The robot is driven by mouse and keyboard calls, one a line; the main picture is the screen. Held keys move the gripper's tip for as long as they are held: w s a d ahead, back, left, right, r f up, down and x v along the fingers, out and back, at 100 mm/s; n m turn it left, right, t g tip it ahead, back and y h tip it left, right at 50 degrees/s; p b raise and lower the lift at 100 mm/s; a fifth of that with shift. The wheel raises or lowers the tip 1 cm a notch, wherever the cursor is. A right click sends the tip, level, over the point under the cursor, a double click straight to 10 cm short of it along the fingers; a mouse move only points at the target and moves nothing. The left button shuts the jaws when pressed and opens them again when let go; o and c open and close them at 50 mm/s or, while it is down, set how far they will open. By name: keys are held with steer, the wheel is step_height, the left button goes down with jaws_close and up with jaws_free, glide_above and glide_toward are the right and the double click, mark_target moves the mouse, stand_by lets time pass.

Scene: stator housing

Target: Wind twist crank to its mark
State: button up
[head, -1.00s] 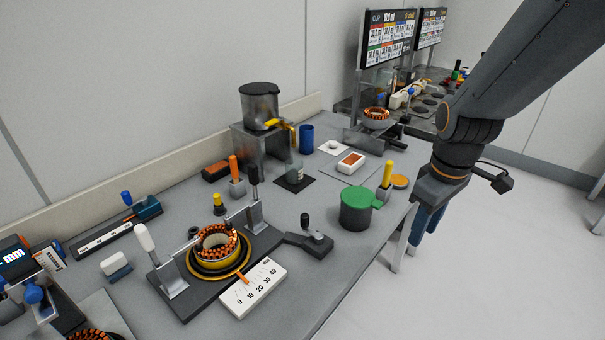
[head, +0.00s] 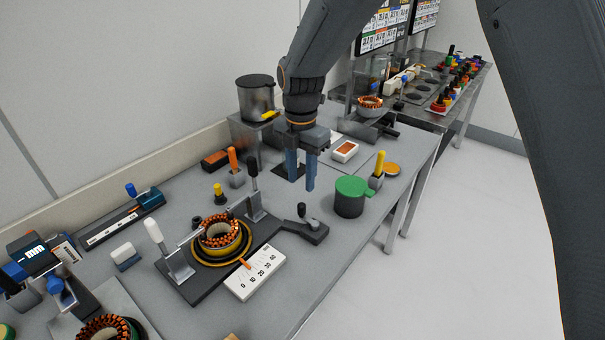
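A crank with a dark upright knob (head: 301,211) sits on a dark arm at the right end of the black winding fixture (head: 190,291). A stator with orange windings (head: 220,232) rests in the fixture's yellow-rimmed ring. In front is a white scale plate (head: 258,276) with numbers from 0 upward and an orange pointer (head: 245,264); its exact reading and any target mark are too small to tell. My gripper (head: 301,181) points down with its two blue fingers apart. It is empty, above the table, behind the crank knob in the picture.
A green-lidded pot (head: 350,197) and a yellow-handled tool (head: 378,166) stand right of the crank. An orange-handled tool (head: 233,160) stands behind. The table front right of the scale is clear.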

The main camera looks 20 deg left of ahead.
mark_target(302, 205)
steer(key=shift+f+b, duration=2.25)
steer(key=shift+f, duration=1.85)
steer(key=shift+r, duration=0.15)
